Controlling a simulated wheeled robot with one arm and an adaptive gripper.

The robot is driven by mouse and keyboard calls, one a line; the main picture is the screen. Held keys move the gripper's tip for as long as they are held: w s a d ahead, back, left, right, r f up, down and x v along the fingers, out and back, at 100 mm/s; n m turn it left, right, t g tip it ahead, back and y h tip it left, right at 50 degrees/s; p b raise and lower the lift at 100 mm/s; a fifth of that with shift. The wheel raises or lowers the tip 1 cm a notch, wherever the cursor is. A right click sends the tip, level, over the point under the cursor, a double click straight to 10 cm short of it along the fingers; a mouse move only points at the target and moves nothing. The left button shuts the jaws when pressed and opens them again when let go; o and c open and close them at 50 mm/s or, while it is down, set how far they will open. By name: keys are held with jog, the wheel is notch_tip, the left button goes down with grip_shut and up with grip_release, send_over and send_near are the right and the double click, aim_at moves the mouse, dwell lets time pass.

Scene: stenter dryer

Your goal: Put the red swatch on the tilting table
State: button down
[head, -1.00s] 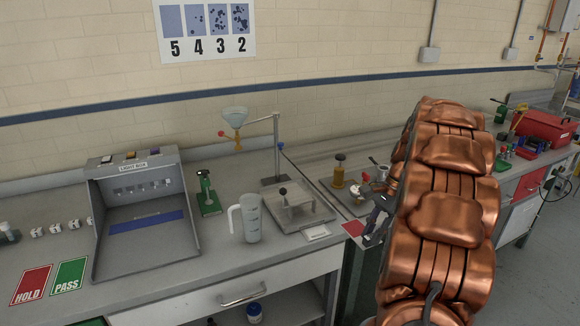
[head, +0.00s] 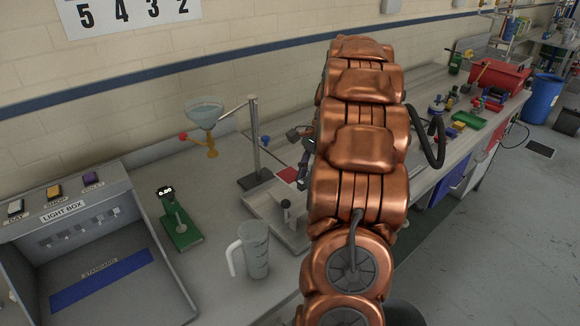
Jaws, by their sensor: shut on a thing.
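The red swatch (head: 287,175) is a small flat square in the middle of the head view. My gripper (head: 300,168) is dark, partly hidden behind my copper arm, and shut on the swatch at its right side. The swatch shows above the back of the grey metal tester base (head: 262,207); I cannot tell its exact height. A flat plate with a dark upright knob (head: 287,206) stands on this base and looks like the tilting table. My arm hides its right side.
A clear jug (head: 255,250), a green gauge (head: 180,220) and the light box (head: 95,250) stand to the left. A red toolbox (head: 497,78) is far right.

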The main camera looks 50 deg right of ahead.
jog(key=shift+w, duration=0.1)
jog(key=shift+a, duration=0.15)
jog(key=shift+f+b, duration=1.1)
jog(key=shift+f, duration=2.25)
jog(key=c, duration=1)
grip_release()
jog(key=shift+v, duration=6)
jog(key=shift+a, duration=0.1)
